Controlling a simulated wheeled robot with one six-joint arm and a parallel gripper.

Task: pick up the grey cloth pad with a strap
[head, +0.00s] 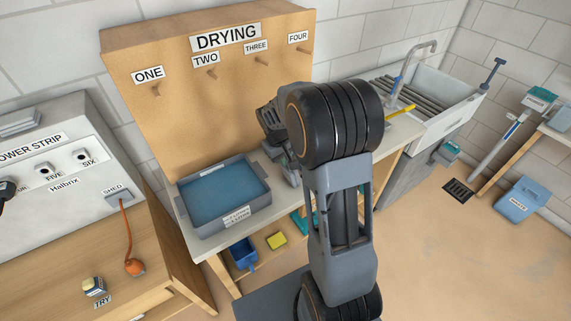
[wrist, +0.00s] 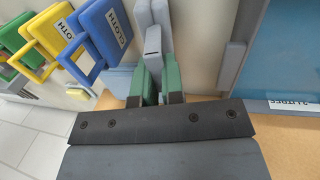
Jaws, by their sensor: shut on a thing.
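The grey cloth pad (wrist: 153,42) stands edge-on between the green-faced fingers of my gripper (wrist: 155,75) in the wrist view. The fingers are shut on it, one on each side. In the head view my own arm hides most of the gripper and the pad.
Blue (wrist: 105,28), yellow (wrist: 52,25) and green cloth pads sit left of my gripper in the wrist view. A water-filled grey tray (head: 188,228) stands left of my arm on the bench. Behind it is a DRYING board (head: 170,125) with pegs. A sink (head: 455,110) is at right.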

